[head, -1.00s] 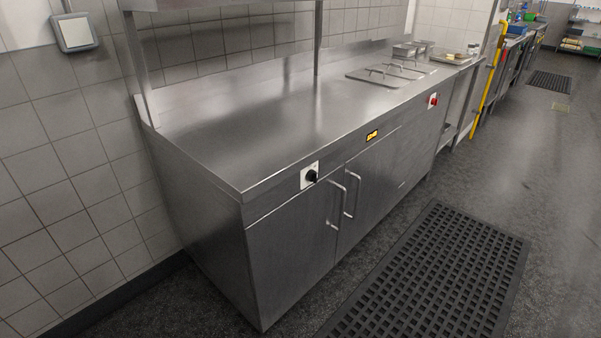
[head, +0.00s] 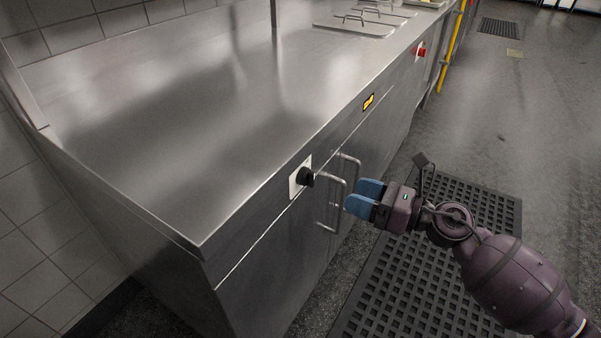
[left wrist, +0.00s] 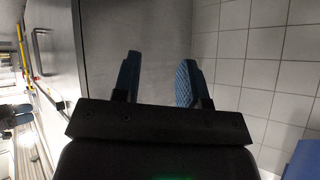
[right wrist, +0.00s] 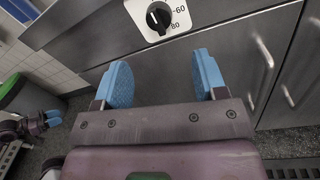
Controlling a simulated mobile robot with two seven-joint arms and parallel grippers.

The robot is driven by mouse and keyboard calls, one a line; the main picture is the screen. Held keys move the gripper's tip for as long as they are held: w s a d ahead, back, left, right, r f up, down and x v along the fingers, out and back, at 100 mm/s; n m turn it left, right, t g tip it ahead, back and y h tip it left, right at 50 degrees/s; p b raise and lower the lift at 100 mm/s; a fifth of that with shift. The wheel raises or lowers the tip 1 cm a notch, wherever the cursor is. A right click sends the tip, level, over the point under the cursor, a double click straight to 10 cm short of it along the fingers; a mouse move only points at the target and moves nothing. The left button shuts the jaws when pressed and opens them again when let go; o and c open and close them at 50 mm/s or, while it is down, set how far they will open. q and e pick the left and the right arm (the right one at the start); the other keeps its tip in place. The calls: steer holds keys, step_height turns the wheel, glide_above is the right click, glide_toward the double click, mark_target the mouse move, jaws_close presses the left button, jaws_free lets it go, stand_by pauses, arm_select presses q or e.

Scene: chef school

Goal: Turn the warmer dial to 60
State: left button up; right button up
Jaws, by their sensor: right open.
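The warmer dial (head: 306,178) is a black knob on a white plate on the steel front panel of the warmer counter (head: 250,225). In the right wrist view the dial (right wrist: 158,17) is at the top, with 60 and 80 printed on its plate and a pale pointer mark on the knob. My right gripper (head: 356,196) is open and empty, a short way right of the dial and apart from it; its blue fingers (right wrist: 163,78) show below the dial. My left gripper (left wrist: 157,80) has its fingers apart, with nothing between them, and is outside the head view.
Two door handles (head: 343,200) stick out below and right of the dial, near my right gripper. A red switch (head: 420,51) and a yellow label (head: 368,102) sit further along the panel. A black rubber mat (head: 400,290) lies on the floor. The near countertop is clear.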

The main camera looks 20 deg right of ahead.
mark_target(314, 179)
steer(key=x, duration=1)
steer(key=shift+r, duration=0.1)
steer(key=c, duration=0.9)
